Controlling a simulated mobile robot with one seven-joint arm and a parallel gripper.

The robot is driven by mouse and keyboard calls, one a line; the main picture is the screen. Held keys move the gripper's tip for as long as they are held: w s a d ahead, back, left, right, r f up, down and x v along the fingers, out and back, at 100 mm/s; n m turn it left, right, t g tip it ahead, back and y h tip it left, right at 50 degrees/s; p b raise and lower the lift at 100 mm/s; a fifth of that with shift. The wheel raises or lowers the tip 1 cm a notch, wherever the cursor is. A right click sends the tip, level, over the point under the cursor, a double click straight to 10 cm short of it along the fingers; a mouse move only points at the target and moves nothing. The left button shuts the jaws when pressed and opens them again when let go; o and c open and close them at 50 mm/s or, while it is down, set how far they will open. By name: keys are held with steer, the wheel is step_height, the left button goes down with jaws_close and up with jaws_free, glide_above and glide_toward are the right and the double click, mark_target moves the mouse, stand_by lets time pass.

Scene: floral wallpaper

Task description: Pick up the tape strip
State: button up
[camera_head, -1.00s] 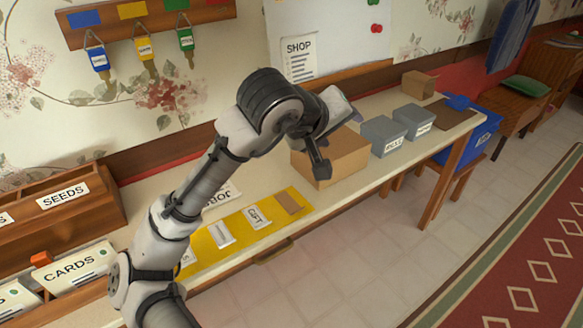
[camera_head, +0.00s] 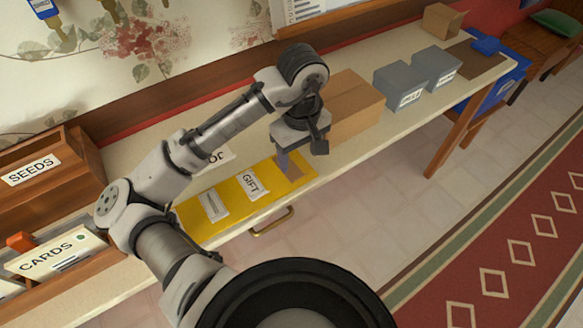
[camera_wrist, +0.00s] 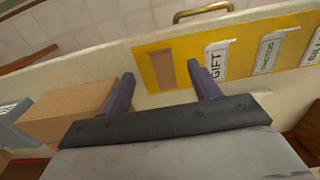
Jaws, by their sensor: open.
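The brown tape strip (camera_head: 291,169) lies flat on the right end of the yellow mat (camera_head: 190,222) on the bench. In the wrist view the strip (camera_wrist: 162,69) shows between my two fingers, on the yellow mat (camera_wrist: 143,72). My gripper (camera_head: 301,156) is open and empty, pointing down over the strip and partly hiding it in the head view. In the wrist view the fingers of my gripper (camera_wrist: 161,72) stand apart on either side of the strip. The gap in height between fingertips and mat is hard to tell.
White labels, one reading GIFT (camera_head: 251,184), lie beside the strip on the mat. A cardboard box (camera_head: 357,106) stands close to the right of my gripper, with grey bins (camera_head: 402,87) beyond. A brass handle (camera_head: 272,222) is on the bench's front edge.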

mark_target(298, 176)
steer(key=shift+w+f, duration=0.15)
steer(key=shift+f, duration=3.55)
steer(key=c, duration=1.1)
